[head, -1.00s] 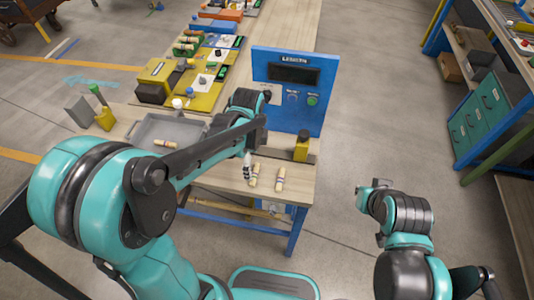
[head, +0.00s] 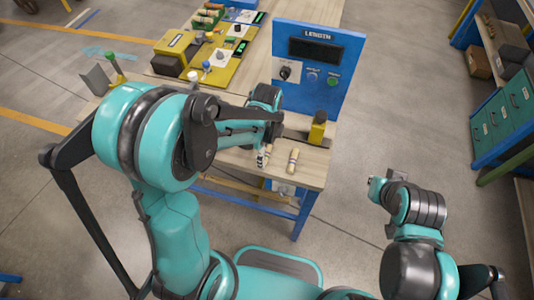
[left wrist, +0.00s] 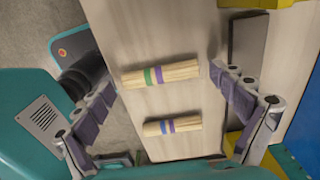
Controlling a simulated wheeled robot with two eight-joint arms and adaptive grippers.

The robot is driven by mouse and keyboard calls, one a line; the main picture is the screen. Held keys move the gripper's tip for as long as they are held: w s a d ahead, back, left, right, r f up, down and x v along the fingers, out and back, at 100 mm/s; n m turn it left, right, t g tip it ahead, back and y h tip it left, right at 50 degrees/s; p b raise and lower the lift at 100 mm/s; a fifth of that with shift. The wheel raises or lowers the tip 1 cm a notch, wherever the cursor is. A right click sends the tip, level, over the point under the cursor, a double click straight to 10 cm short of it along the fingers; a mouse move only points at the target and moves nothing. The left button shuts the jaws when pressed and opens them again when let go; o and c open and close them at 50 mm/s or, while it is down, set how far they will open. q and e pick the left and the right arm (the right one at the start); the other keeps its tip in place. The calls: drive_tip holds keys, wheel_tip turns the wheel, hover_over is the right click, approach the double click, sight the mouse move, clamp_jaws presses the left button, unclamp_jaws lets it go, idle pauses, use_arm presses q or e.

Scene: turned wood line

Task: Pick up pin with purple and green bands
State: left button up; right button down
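The pin with green and purple bands (left wrist: 160,75) lies on the wooden table in the left wrist view. It lies between the spread fingers of my left gripper (left wrist: 162,82), which is open with nothing gripped. A second pin with blue and purple bands (left wrist: 172,126) lies beside it, lower in that view. In the head view, my left gripper (head: 262,157) is down over the left pin and partly hides it, and the other pin (head: 292,160) lies to its right. My right gripper (head: 388,183) is away from the table, over the floor; its fingers are unclear.
A blue length gauge panel (head: 310,65) stands behind the pins, with a yellow block (head: 317,128) to their right near the table end. A yellow fixture board (head: 222,65) is farther back. My left arm hides much of the table's left part.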

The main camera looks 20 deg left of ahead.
use_arm(q)
drive_tip(key=c, duration=0.5)
drive_tip(key=shift+r, duration=0.1)
